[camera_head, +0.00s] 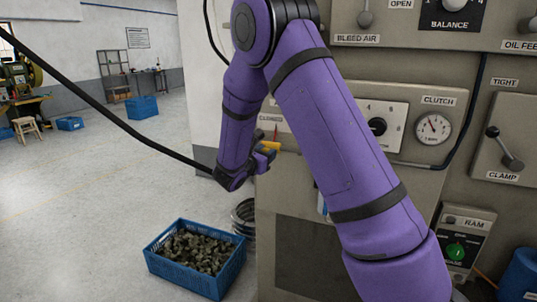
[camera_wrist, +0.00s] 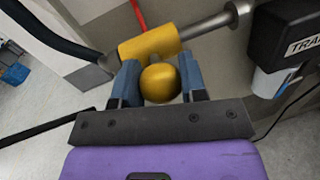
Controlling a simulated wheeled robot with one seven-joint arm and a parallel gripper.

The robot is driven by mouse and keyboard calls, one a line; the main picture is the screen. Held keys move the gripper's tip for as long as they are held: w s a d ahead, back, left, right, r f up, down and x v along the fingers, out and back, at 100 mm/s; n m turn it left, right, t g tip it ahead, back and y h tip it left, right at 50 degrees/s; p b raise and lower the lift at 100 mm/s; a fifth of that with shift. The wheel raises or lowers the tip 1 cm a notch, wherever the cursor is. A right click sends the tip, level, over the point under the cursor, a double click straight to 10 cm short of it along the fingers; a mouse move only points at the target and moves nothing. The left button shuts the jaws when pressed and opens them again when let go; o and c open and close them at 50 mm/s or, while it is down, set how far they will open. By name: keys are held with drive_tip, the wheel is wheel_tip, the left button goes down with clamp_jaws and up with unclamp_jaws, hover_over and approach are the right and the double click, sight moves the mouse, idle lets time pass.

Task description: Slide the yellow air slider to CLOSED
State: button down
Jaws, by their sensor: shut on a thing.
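The yellow air slider shows in the wrist view as a yellow sleeve (camera_wrist: 150,42) on a metal rod (camera_wrist: 214,22), with a round yellow knob (camera_wrist: 160,84) standing out from it. In the head view a small part of the yellow slider (camera_head: 271,145) shows beside my gripper (camera_head: 264,156), just below the CLOSED label (camera_head: 270,118). My gripper (camera_wrist: 160,80) is shut on the knob, with one blue finger on each side. My arm hides much of the panel around the slider in the head view, including the rod's right part.
The machine panel carries a CLUTCH gauge (camera_head: 433,129), a CLAMP lever (camera_head: 505,149) and a RAM box (camera_head: 467,240). A blue crate of metal parts (camera_head: 165,272) stands on the floor below. A dark box (camera_wrist: 292,42) is at the wrist view's right. Open floor lies left.

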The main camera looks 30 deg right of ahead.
drive_tip(key=c, duration=0.7)
unclamp_jaws()
drive_tip(key=shift+w+a, duration=0.2)
drive_tip(key=shift+o, duration=0.2)
drive_tip(key=v, duration=1)
drive_tip(key=shift+s+a, duration=0.2)
drive_tip(key=shift+a, duration=0.15)
drive_tip(key=s+d+r+m+g+y, duration=0.2)
drive_tip(key=s+r+m+g, duration=0.15)
drive_tip(key=s, duration=0.25)
drive_tip(key=s+d+r+m+g+y, duration=0.1)
drive_tip(key=s+d+r+m+g, duration=0.15)
drive_tip(key=s+m, duration=0.2)
drive_tip(key=s+d+r+m+g+y, duration=0.2)
drive_tip(key=s+r+m, duration=0.1)
drive_tip(key=s, duration=0.4)
drive_tip(key=s+a+r+m+t+y, duration=0.2)
drive_tip(key=s+m+y, duration=0.3)
drive_tip(key=s, duration=0.3)
drive_tip(key=s+a+r+m+t+y, duration=0.3)
drive_tip(key=s+a+m+y, duration=0.2)
drive_tip(key=s, duration=0.4)
drive_tip(key=shift+a+r+m+y, duration=0.25)
drive_tip(key=shift+r+m+y, duration=0.05)
drive_tip(key=shift+y, duration=0.2)
